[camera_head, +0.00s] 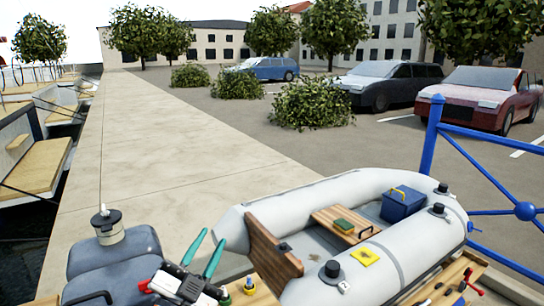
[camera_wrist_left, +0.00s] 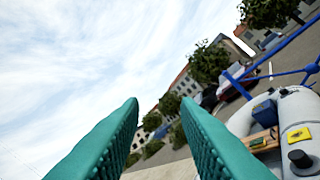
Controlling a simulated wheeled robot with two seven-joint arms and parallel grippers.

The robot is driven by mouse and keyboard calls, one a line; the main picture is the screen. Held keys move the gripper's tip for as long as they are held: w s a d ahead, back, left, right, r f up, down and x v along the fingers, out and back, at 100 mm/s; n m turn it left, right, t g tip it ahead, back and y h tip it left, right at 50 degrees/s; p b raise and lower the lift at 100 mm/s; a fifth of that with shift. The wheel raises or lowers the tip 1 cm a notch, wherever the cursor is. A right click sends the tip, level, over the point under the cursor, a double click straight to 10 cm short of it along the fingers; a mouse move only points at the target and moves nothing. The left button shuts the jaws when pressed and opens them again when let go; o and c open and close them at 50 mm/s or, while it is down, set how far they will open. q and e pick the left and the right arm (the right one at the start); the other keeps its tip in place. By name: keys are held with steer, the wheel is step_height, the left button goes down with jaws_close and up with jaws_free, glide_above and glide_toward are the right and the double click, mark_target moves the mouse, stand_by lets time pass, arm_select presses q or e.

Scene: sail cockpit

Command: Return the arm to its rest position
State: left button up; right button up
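My left gripper (camera_head: 212,238) is at the lower middle of the head view, pointing up beside the dinghy's wooden transom. Its two teal fingers stand apart with nothing between them. In the left wrist view the same gripper (camera_wrist_left: 158,105) is open, with sky and distant buildings seen between the fingers. My right gripper does not show in either view.
A grey inflatable dinghy (camera_head: 410,250) lies right of my gripper, holding a blue box (camera_head: 402,204) and a wooden seat (camera_head: 347,228). A grey-blue can-like thing (camera_head: 115,262) stands left. A blue railing (camera_head: 431,135) is at right. The concrete walkway (camera_head: 150,150) is clear.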

arm_select(q)
steer(key=s+a+f+n+g+y, duration=0.3)
steer(key=f, duration=0.4)
steer(key=s+a+f+n+g+y, duration=0.3)
steer(key=f+n, duration=0.1)
steer(key=f, duration=0.3)
steer(key=s+a+f+n+g+y, duration=0.3)
steer(key=f+y, duration=0.1)
steer(key=f, duration=0.4)
steer(key=s+f+g+h, duration=0.1)
steer(key=s+f+g, duration=0.35)
steer(key=s, duration=0.45)
steer(key=s+f+g+h, duration=0.1)
steer(key=s+f+g, duration=0.35)
steer(key=s, duration=0.45)
step_height(320, 180, down, 29)
steer(key=s+g, duration=0.1)
steer(key=s, duration=0.1)
steer(key=s+a+f+g, duration=0.1)
steer(key=s+a+f, duration=0.1)
steer(key=s+f, duration=1.2)
steer(key=shift+s+a+y, duration=0.3)
steer(key=shift+s+a, duration=0.1)
steer(key=shift+s, duration=0.45)
